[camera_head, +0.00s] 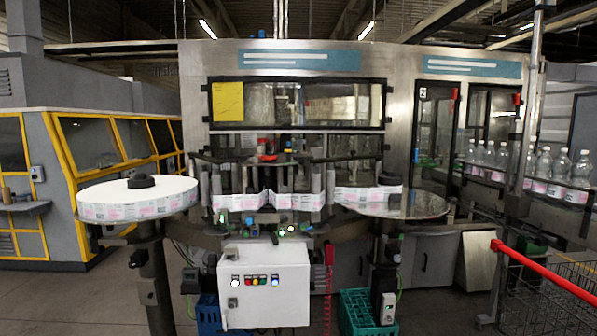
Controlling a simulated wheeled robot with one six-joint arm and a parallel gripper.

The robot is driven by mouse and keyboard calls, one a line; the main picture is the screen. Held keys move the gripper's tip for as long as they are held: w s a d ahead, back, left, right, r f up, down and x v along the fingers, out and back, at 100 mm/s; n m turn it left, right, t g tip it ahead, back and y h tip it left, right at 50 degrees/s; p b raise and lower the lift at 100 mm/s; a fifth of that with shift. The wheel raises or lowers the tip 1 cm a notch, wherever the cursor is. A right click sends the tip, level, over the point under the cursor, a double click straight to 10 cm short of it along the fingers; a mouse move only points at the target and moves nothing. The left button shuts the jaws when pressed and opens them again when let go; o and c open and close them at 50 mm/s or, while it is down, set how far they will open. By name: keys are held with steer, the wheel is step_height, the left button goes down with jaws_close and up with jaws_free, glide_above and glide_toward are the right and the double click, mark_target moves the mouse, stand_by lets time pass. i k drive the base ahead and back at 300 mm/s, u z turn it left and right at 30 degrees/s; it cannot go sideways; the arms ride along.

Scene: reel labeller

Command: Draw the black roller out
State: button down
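The reel labeller (300,62) stands ahead, with several upright dark grey or black rollers in its middle. One dark roller (316,180) stands right of centre, and another (205,184) stands at the left. They are small here, and I cannot tell which one is the black roller. A printed label web (240,201) runs past the rollers and hides their lower parts. My gripper is not in view.
A white control box (263,282) hangs below. Green crate (368,312) and red-handled cart (540,270) stand lower right. Bottles (560,172) line the right.

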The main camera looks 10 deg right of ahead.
mark_target(268, 186)
steer(key=z, duration=0.35)
steer(key=i, duration=1.05)
steer(key=u, duration=0.45)
steer(key=k, duration=0.35)
steer(key=u, duration=1.05)
steer(key=i, duration=0.9)
steer(key=z, duration=0.45)
steer(key=i, duration=0.7)
steer(key=z, duration=0.55)
